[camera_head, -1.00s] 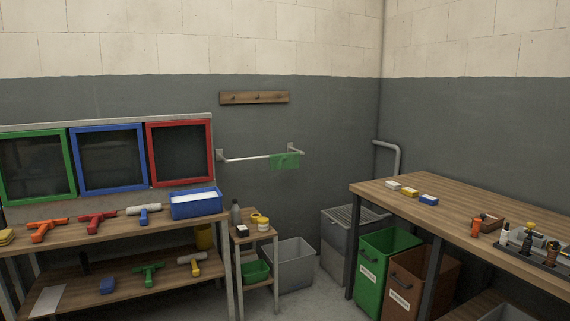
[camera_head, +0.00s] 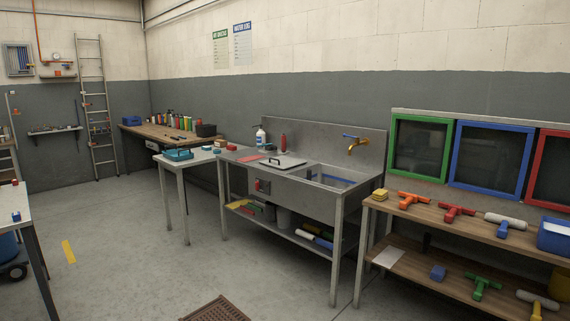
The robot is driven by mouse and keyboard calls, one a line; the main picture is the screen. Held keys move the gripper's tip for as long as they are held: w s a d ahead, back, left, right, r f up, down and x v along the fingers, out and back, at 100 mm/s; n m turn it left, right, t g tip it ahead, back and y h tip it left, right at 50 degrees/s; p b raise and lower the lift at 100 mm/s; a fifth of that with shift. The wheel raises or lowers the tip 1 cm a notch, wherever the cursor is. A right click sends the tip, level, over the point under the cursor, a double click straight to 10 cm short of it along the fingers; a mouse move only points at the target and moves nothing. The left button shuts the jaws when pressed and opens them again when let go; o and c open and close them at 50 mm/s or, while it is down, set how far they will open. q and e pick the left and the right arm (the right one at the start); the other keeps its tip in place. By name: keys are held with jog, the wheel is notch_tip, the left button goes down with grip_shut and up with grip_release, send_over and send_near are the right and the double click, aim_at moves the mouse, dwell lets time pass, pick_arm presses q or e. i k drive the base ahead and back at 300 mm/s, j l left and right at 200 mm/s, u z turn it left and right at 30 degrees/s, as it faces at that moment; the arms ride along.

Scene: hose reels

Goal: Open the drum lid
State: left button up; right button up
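No drum lid can be made out in the head view. A blue rounded thing (camera_head: 7,247) stands low at the left edge, above a dark wheeled base (camera_head: 14,271). It is cut off by the frame and partly behind a table, so I cannot tell whether it is a drum. Neither of my grippers shows.
A table (camera_head: 26,222) stands at the left edge. A steel sink bench (camera_head: 307,190) is in the middle, with a small table (camera_head: 184,160) beside it. A wooden bench (camera_head: 465,225) with squeegees stands right.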

aim_at(283, 162)
jog(key=i+l, duration=0.1)
jog(key=i, duration=0.25)
jog(key=i+u, duration=0.2)
jog(key=i, duration=0.25)
jog(key=i+l+u, duration=0.1)
jog(key=i+u, duration=0.15)
jog(key=i, duration=0.2)
jog(key=i+l+u, duration=0.2)
jog(key=i, duration=0.25)
jog(key=i+l+u, duration=0.25)
jog(key=i, duration=0.2)
jog(key=i+j, duration=0.1)
jog(key=i, duration=0.4)
jog(key=i+j, duration=0.15)
jog(key=i, duration=0.35)
jog(key=i+j, duration=0.1)
jog(key=i, duration=0.45)
jog(key=i+j, duration=0.1)
jog(key=i, duration=0.4)
jog(key=i+l+z, duration=0.15)
jog(key=i+z, duration=0.75)
jog(key=i+j+z, duration=0.2)
jog(key=i+z, duration=0.25)
jog(key=i+j+z, duration=0.3)
jog(key=i+z, duration=0.15)
